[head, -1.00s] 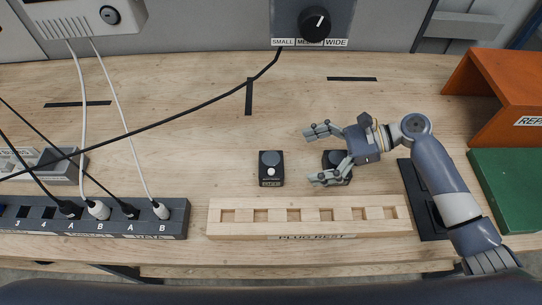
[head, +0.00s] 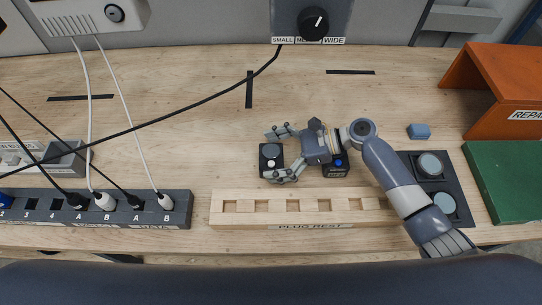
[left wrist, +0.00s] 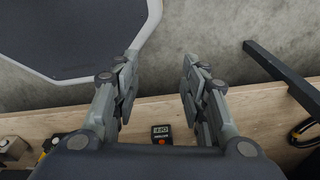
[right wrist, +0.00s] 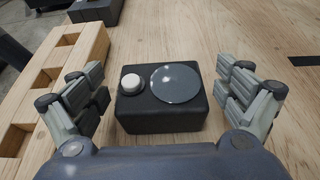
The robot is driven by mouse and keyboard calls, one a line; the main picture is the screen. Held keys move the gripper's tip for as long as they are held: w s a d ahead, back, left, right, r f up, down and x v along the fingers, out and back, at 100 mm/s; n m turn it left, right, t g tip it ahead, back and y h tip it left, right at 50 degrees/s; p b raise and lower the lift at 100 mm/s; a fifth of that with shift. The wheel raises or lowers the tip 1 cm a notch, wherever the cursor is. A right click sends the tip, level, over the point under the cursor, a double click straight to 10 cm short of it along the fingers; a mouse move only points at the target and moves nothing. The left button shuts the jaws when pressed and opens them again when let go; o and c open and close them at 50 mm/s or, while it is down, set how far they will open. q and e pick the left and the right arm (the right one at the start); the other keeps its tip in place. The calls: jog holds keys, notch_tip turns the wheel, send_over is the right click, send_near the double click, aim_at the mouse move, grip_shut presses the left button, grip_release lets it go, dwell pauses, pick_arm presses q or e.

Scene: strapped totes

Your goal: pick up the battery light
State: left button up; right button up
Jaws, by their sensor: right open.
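A black box light with a round grey lens and a white button (head: 271,158) stands on the workbench, behind the left half of the plug rest. My right gripper (head: 277,154) is open, with its fingers on either side of this box. In the right wrist view the box (right wrist: 162,101) sits between the spread fingers, with gaps on both sides. A second black box with a blue button (head: 337,168) is partly hidden under my right gripper. I cannot read which is the battery light. My left gripper (left wrist: 158,65) is open and empty in its wrist view.
The wooden plug rest (head: 300,209) lies just in front. A black tray with two round grey pieces (head: 411,163), a blue block (head: 419,131) and a green board (head: 505,180) are at right. A socket strip with plugs (head: 90,208) is at left. A black cable crosses the bench.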

aim_at(271, 155)
jog(key=shift+a+f, duration=0.1)
jog(key=shift+a, duration=0.05)
jog(key=shift+c, duration=0.3)
jog(key=c, duration=1.4)
pick_arm(q)
jog(key=shift+s+a, duration=0.1)
jog(key=shift+s, duration=1.15)
pick_arm(e)
jog(key=shift+c, duration=0.2)
pick_arm(q)
jog(key=shift+w, duration=0.1)
pick_arm(e)
jog(key=shift+w+r, duration=0.1)
jog(key=shift+r, duration=0.5)
pick_arm(q)
jog(key=shift+w+f+b, duration=0.35)
jog(key=shift+f+b, duration=0.25)
pick_arm(e)
notch_tip(271, 155, up, 9)
